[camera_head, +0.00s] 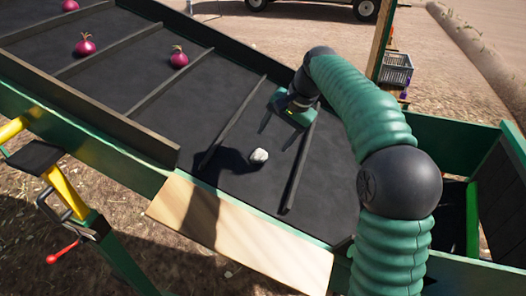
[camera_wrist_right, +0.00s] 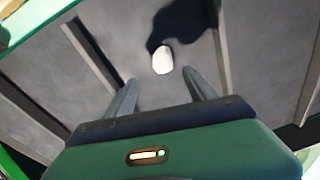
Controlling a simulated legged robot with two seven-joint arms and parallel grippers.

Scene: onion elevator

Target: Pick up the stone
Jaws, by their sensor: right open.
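A pale, whitish stone (camera_head: 259,156) lies on the black elevator belt (camera_head: 215,98), between two raised slats. My right gripper (camera_head: 277,134) hangs above the belt, up and to the right of the stone in the head view. Its two fingers are apart with nothing between them. In the right wrist view the stone (camera_wrist_right: 162,59) lies beyond the tips of the open right gripper (camera_wrist_right: 157,82), roughly centred between them, with a gap. A dark shadow falls on the belt beside the stone. My left gripper does not show.
Slats (camera_head: 232,122) cross the belt. Several red onions (camera_head: 179,58) lie higher up at the left. A wooden board (camera_head: 240,231) sits on the near green edge. A grey crate (camera_head: 396,69) stands behind the arm. A yellow post with a red-handled lever (camera_head: 62,252) is at lower left.

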